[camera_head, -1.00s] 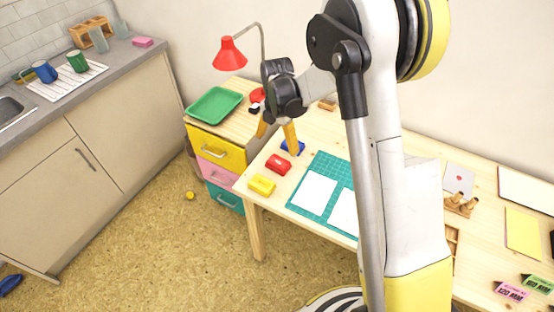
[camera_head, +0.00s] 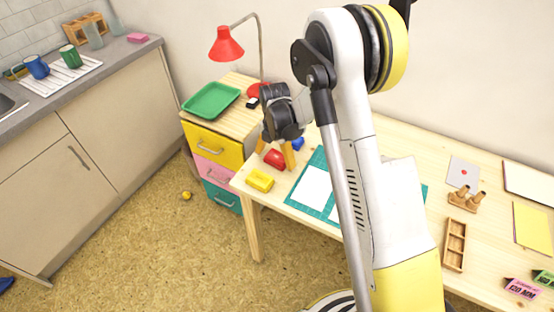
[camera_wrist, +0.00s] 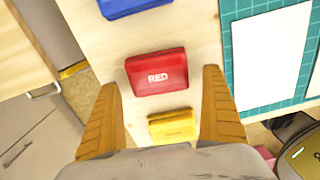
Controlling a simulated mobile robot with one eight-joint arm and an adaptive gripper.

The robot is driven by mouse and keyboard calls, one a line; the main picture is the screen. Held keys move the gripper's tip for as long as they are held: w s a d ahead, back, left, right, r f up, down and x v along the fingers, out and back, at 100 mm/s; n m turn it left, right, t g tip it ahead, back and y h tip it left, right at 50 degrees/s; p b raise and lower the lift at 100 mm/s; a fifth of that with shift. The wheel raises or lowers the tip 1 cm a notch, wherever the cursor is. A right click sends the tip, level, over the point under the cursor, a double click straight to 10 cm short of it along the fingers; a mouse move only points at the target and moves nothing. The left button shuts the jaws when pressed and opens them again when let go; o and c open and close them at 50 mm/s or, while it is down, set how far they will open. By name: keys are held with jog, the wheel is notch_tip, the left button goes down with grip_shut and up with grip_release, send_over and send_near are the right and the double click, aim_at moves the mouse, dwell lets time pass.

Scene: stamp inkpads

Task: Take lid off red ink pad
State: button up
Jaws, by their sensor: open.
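The red ink pad (camera_wrist: 158,75), marked "RED" on its top, lies on the table with its lid on. It also shows in the head view (camera_head: 274,159), partly covered by my gripper. My gripper (camera_wrist: 165,95) is open, with its two orange-yellow fingers on either side of the pad's near part in the wrist view. In the head view my gripper (camera_head: 276,150) points down just above the red pad. I cannot tell whether the fingers touch anything; nothing is held.
A yellow ink pad (camera_wrist: 173,126) lies beside the red one, and a blue ink pad (camera_wrist: 130,5) lies on its other side. A green cutting mat (camera_head: 297,192) with white paper is to the right. The table's left edge is close.

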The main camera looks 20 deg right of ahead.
jog(key=c, duration=0.9)
jog(key=shift+c, duration=0.2)
jog(key=shift+r, duration=0.2)
